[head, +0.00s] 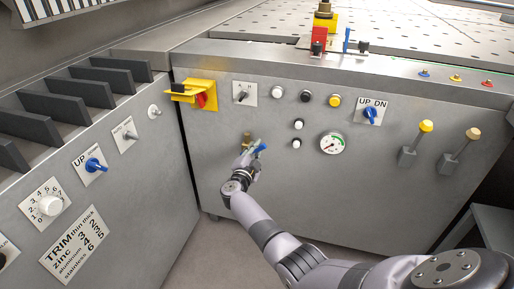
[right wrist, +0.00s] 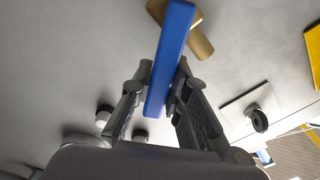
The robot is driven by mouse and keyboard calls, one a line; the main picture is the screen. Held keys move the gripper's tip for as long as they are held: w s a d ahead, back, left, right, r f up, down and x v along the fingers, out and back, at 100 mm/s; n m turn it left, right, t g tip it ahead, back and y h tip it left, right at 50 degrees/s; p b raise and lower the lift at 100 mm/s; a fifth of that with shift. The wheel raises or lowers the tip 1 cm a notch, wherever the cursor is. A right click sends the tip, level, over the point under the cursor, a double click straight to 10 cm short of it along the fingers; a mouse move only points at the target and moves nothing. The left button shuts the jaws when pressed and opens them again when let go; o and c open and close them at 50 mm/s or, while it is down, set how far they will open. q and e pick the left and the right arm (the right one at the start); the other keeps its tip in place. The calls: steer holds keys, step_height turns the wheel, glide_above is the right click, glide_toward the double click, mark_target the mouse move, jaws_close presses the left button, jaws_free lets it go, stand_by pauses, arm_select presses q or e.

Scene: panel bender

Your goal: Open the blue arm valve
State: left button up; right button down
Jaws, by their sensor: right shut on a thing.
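The blue arm valve has a flat blue lever (head: 261,148) and a brass body (head: 247,138) low on the front of the grey panel. My right gripper (head: 253,156) is at this lever, with its arm coming from the lower right. In the right wrist view the blue lever (right wrist: 168,62) lies between the two fingers of my right gripper (right wrist: 163,84), which is shut on it. The brass body (right wrist: 197,40) shows behind the lever. My gripper hides part of the valve in the head view. My left gripper is not in view.
A yellow and red switch (head: 203,97) is up and left of the valve. A pressure gauge (head: 333,143) and several buttons are to the right. A side panel (head: 120,170) with knobs stands at the left. The panel below the valve is bare.

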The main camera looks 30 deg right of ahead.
mark_target(246, 136)
steer(key=n+p, duration=0.1)
steer(key=a+r+n+p, duration=0.1)
steer(key=shift+w+n, duration=0.3)
steer(key=shift+n, duration=0.1)
steer(key=n, duration=0.1)
steer(key=n+p, duration=0.1)
steer(key=w+a+n+p, duration=0.1)
steer(key=shift+r, duration=0.3)
steer(key=shift+w+n, duration=0.2)
steer(key=shift+n, duration=0.4)
steer(key=shift+w+a+r+n, duration=0.1)
steer(key=shift+w+a+n, duration=0.2)
steer(key=shift+n, duration=0.5)
steer(key=shift+w+a+r+n, duration=0.1)
steer(key=shift+w+a+n, duration=0.2)
steer(key=shift+n, duration=0.5)
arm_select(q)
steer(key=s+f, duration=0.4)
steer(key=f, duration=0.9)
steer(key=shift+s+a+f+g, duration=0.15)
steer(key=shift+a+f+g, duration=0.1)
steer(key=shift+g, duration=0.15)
arm_select(e)
steer(key=shift+w+n, duration=0.15)
steer(key=shift+n, duration=0.25)
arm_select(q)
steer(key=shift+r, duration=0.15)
